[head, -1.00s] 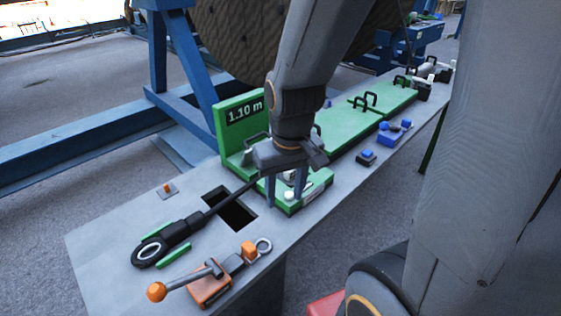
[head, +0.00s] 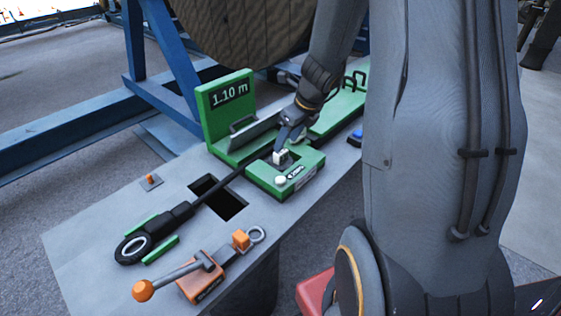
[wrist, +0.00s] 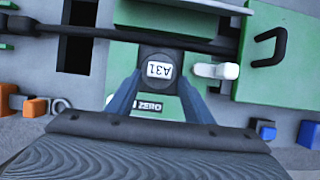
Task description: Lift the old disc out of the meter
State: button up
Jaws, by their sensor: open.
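The meter (head: 262,180) is a green unit on the grey bench, with an upright panel reading "1.10 m".
A black cable (head: 222,190) runs along the meter past a dark slot (head: 218,197) in the bench. An orange-knobbed lever (head: 180,277) stands at the front. A white lever (wrist: 216,71) is close beside the disc. Green lids with black handles (head: 352,82) lie behind.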

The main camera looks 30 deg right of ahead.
aim_at(281, 158)
jog(key=b+x, duration=0.1)
jog(key=x, duration=0.6)
jog(key=shift+f, duration=0.15)
jog(key=c, duration=1)
